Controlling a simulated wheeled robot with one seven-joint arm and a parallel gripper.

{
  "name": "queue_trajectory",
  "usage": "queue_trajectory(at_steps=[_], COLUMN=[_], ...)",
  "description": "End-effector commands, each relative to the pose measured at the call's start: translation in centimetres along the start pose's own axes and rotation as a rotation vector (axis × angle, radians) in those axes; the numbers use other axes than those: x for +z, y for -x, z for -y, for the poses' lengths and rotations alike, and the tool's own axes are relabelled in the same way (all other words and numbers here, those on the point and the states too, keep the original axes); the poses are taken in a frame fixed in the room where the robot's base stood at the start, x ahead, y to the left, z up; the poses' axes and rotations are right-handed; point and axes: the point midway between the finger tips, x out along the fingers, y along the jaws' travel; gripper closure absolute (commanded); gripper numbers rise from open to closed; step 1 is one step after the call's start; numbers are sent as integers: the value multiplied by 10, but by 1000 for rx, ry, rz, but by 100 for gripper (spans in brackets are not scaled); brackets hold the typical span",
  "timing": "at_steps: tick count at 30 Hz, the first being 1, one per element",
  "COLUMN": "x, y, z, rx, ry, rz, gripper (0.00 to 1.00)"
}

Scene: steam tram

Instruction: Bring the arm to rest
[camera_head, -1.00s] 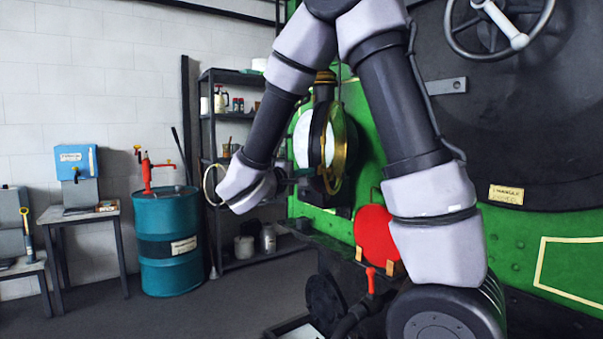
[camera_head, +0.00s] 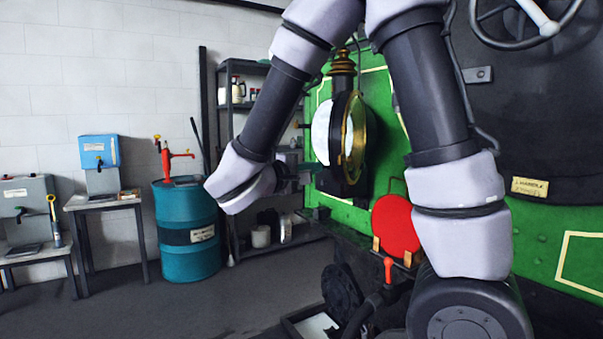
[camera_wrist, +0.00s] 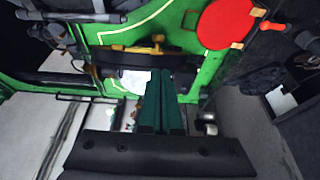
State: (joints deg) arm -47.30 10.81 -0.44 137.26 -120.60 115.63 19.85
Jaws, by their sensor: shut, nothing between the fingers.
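My arm folds down from the top of the head view, in front of the green tram. Its wrist is left of the brass-rimmed lamp (camera_head: 355,138). My gripper (camera_wrist: 161,78) shows in the wrist view as two dark green fingers, close together with nothing held. In the head view the gripper is small and dark, pointing right towards the lamp. I cannot tell the exact gap between them. In the wrist view the fingertips overlap a white patch in front of the green tram body.
The green tram front (camera_head: 545,230) with a red disc (camera_head: 396,226) fills the right. A handwheel (camera_head: 520,30) is at top right. A teal drum (camera_head: 187,256), a dark shelf rack (camera_head: 250,68) and a small table (camera_head: 103,201) stand left. The floor at lower left is clear.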

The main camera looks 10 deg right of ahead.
Motion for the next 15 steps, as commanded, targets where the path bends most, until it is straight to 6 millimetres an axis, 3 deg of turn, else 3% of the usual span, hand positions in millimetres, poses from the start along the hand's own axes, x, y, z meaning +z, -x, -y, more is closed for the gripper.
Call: queue_trajectory(at_steps=[4, 8, 12, 15], x=[36, 95, 150, 171], y=[-19, -38, -31, -14], z=[2, 14, 35, 47], rx=[-113, -352, -669, -888], ry=[1, -29, -141, -277], rz=[118, 296, 443, 496], gripper=[100, 100, 100, 100])
